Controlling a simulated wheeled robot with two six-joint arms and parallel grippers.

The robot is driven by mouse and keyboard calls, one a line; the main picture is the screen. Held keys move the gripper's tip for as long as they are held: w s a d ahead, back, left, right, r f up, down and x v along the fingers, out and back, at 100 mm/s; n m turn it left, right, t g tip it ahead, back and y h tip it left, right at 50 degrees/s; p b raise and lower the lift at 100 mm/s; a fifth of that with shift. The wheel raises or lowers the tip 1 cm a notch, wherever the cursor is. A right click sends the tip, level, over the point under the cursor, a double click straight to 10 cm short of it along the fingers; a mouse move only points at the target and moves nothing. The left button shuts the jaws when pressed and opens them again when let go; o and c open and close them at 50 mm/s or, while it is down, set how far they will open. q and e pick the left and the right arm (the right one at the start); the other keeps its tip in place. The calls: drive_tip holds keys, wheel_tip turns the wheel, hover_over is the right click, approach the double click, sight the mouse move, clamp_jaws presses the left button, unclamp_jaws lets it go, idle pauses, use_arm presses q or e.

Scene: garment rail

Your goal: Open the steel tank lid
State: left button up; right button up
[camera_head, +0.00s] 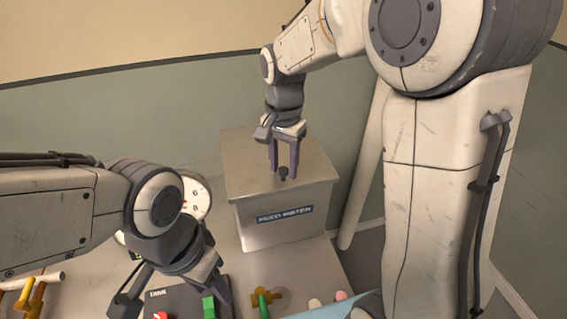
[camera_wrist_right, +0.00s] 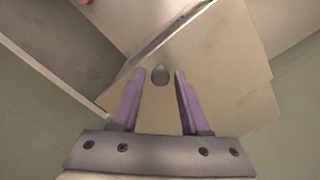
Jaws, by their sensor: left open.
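The steel tank (camera_head: 283,222) is a grey box with a dark label on its front, standing at the back middle. Its flat lid (camera_head: 250,165) lies closed on top and also shows in the right wrist view (camera_wrist_right: 220,80). A small dark knob (camera_head: 283,173) stands up from the lid. My right gripper (camera_head: 283,168) points down over the lid with its purple fingers apart. In the right wrist view the knob (camera_wrist_right: 160,74) shows between the open fingertips; I cannot tell whether either finger touches it. My left gripper (camera_head: 172,300) is open and empty, low at the front left.
A dark panel (camera_head: 175,296) with a red and a green control lies under my left gripper. A white dial (camera_head: 196,196) stands left of the tank. A green-handled brass valve (camera_head: 264,302) is in front of the tank. Orange pipe fittings (camera_head: 32,294) lie at far left.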

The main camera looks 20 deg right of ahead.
clamp_jaws()
idle(1.2)
